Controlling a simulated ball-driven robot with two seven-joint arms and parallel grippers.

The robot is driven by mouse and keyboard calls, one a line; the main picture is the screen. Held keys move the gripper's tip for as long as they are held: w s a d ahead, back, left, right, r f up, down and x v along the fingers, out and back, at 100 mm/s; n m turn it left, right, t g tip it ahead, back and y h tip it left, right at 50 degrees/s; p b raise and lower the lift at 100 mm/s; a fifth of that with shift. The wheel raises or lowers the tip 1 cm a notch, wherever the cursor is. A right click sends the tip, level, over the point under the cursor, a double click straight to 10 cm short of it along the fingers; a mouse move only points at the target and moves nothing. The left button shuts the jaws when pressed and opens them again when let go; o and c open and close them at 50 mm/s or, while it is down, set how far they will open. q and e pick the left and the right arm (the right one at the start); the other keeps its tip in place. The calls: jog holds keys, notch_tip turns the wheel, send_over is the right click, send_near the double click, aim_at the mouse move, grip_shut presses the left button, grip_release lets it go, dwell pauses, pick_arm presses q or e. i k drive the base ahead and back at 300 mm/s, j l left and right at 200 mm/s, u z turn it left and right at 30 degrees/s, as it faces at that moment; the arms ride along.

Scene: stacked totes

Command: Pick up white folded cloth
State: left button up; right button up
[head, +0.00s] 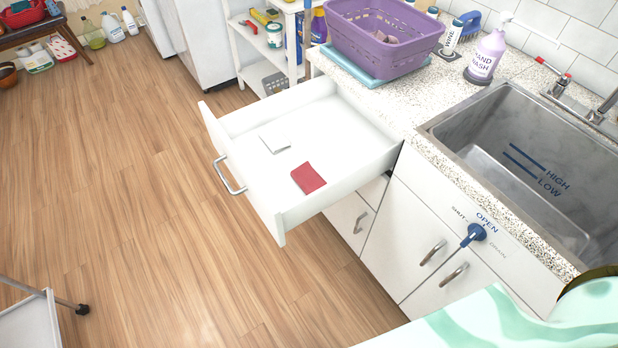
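The white folded cloth (275,143) lies flat on the bottom of a white drawer (240,165) that is pulled open, toward its far left part. A red folded cloth (308,178) lies in the same drawer, nearer and to the right, apart from the white one. The white cloth is low in contrast against the white drawer bottom. Neither of my grippers is in the head view.
The drawer front with its metal handle (229,175) juts over open wooden floor (150,220). The counter holds a purple basket (385,60), a hand-wash bottle (487,55) and a sink (540,150). A mint-patterned surface (500,325) fills the lower right. A wheeled white item (30,325) stands lower left.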

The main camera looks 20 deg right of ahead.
aim_at(276, 141)
jog(key=i+j+z, duration=0.1)
jog(key=j+z, duration=0.15)
jog(key=z, duration=0.15)
jog(key=j+z, duration=0.4)
jog(key=i+j+z, duration=0.1)
jog(key=j+z, duration=0.15)
jog(key=z, duration=0.2)
